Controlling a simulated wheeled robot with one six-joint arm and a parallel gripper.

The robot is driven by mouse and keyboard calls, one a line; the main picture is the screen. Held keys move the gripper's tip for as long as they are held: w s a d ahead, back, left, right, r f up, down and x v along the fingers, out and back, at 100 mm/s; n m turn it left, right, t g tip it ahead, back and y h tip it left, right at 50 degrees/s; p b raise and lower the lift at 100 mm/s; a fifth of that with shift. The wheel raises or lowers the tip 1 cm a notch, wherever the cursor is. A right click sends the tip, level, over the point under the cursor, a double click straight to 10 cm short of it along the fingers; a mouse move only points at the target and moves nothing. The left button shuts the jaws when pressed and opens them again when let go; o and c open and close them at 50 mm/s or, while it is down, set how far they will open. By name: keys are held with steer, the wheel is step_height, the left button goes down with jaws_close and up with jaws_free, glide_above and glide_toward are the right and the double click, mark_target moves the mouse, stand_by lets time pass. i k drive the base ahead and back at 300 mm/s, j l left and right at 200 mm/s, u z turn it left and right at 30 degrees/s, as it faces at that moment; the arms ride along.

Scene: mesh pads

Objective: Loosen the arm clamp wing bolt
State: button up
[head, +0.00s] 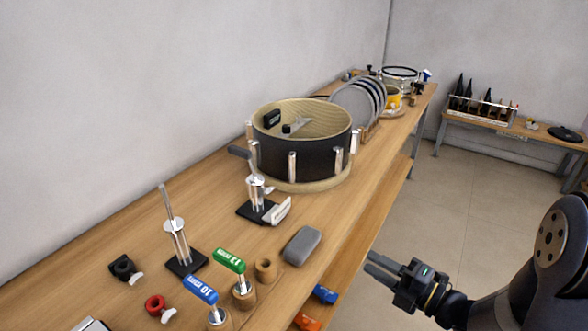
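My gripper (369,264) is at the lower right, beyond the bench's front edge and pointing left. Its two dark fingers look slightly apart with nothing between them. It touches nothing on the bench. A metal stand (177,246) with a black base and a slanted rod stands at the left of the bench. A second stand (257,192) is beside the drum shell, with a dark arm at its top and a pale card at its base. The arm clamp wing bolt is too small for me to pick out with certainty.
A black drum shell (285,160) stands mid-bench (105,240). In front are a grey case (301,245), green (229,261) and blue (200,289) labelled handles, a wooden ring (265,269), and black (122,267) and red (155,304) collars. Grey discs (355,105) stand behind. Floor (455,200) is clear.

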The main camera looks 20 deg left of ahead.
mark_target(268, 190)
steer(key=i+l+u, duration=0.1)
steer(key=i+u, duration=0.25)
steer(key=i, duration=0.2)
steer(key=i+l+u, duration=0.35)
steer(key=i, duration=0.2)
steer(key=j+u, duration=0.1)
steer(key=u, duration=0.25)
